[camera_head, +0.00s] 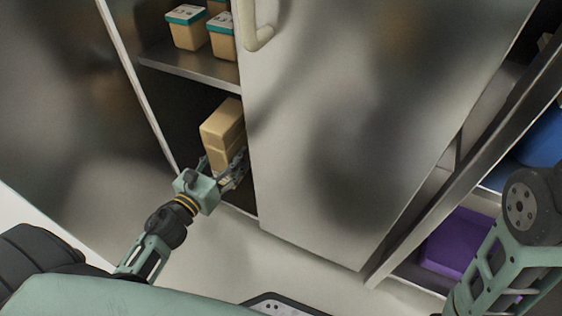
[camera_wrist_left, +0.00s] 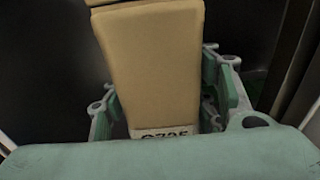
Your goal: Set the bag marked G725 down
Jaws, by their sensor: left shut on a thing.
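The tan bag marked G725 (camera_head: 226,157) is inside the lower part of the open cabinet; its partly covered label shows in the wrist view (camera_wrist_left: 150,70). My left gripper (camera_head: 221,168) is shut on the bag, with one finger on each side. A tan block-like part (camera_head: 221,122) shows above the seam; I cannot tell whether it is the bag's top or another item. The bag's underside is hidden, so I cannot tell whether it touches a surface. My right gripper is out of view; only part of that arm shows at the right.
A shelf (camera_head: 190,64) above the bag carries several tan tubs with teal lids (camera_head: 186,27). A large metal door (camera_head: 340,120) with a pale handle stands close on the right of the bag. A purple bin (camera_head: 455,240) sits low in the right-hand unit.

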